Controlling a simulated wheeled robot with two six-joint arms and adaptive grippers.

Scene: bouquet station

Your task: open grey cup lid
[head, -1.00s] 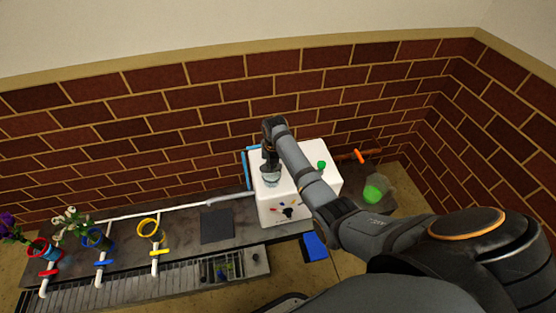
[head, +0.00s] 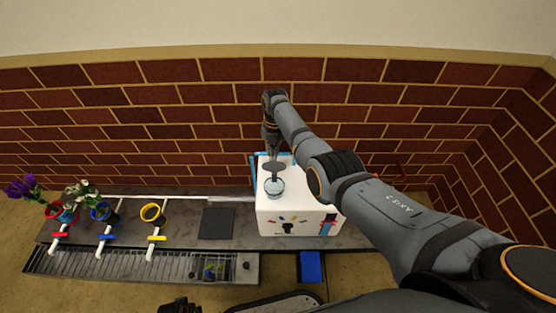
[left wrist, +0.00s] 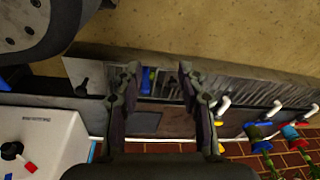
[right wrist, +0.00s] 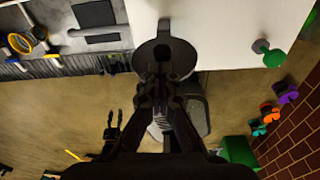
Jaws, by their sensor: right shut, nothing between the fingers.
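The grey cup lid (head: 274,166) shows in the head view as a dark round disc just behind a pale blue, glassy round cup opening (head: 275,188) on top of the white box (head: 295,213). In the right wrist view a grey disc with a dark hole (right wrist: 165,42) lies right beyond my fingertips. My right gripper (right wrist: 164,78) is shut and empty, close to this disc; I cannot tell whether it touches. My left gripper (left wrist: 158,72) is open and empty, away from the cup, over the bench front.
A dark pad (head: 216,223) lies on the bench left of the box. Red, blue and yellow ring holders (head: 152,213) stand further left, two with flowers. A slatted tray (head: 130,267) runs along the front. A brick wall (head: 180,130) stands behind.

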